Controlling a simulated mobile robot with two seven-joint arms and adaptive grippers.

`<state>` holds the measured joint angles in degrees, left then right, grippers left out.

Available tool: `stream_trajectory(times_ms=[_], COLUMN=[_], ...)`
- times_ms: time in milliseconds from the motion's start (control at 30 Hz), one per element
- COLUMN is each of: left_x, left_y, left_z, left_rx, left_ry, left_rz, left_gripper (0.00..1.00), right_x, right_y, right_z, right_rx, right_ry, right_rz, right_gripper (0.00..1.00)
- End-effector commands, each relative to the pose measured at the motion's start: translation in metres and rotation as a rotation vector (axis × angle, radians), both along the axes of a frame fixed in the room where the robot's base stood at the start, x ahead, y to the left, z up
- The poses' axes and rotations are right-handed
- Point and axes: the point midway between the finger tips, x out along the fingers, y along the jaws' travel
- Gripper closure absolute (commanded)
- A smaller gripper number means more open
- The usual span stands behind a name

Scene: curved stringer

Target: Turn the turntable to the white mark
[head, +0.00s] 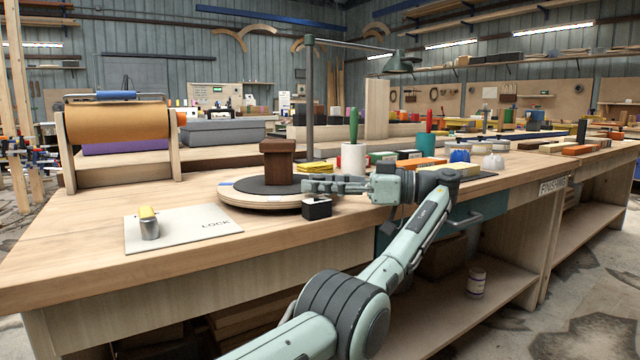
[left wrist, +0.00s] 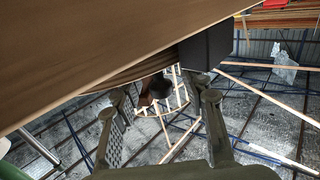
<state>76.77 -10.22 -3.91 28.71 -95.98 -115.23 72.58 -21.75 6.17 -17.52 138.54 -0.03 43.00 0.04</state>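The turntable (head: 250,187) is a round disc with a dark top and a pale wooden rim on the bench. A dark brown block (head: 278,162) stands on it. A blue mark (head: 226,184) shows at its left edge. I cannot make out a white mark for certain. My left gripper (head: 308,187) is at the turntable's right edge, pointing left; I cannot tell whether it touches. In the left wrist view its fingers (left wrist: 160,105) are apart, with nothing clearly held between them. My right gripper is not in view.
A small black box (head: 317,209) stands at the turntable's front right, close under my gripper. A pale board (head: 190,228) marked LOCK carries a metal cylinder with a yellow top (head: 149,225). A lamp post (head: 310,100) rises behind.

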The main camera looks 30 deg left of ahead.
Motion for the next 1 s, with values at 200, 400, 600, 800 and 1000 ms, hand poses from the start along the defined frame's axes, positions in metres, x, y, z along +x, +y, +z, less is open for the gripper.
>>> stream_trajectory(times_ms=[200, 400, 600, 800, 1000], left_x=[0.0, 0.0, 0.0, 0.0, 0.0], left_y=[0.0, 0.0, 0.0, 0.0, 0.0], left_z=[0.003, 0.03, 0.07, 0.095, 0.101], left_rx=[0.001, 0.003, 0.002, 0.0, 0.0], left_ry=[-0.002, -0.006, -0.004, -0.001, 0.0], left_rz=[0.0, 0.0, 0.0, 0.0, 0.0], left_gripper=[0.58, 0.58, 0.58, 0.58, 0.58], right_x=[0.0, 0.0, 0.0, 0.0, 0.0], right_y=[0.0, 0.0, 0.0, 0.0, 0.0], right_z=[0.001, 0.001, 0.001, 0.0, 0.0], right_rx=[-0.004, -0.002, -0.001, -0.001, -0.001], right_ry=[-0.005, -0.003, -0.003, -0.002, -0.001], right_rz=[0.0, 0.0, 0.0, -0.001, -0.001], right_gripper=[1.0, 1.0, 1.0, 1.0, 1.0])
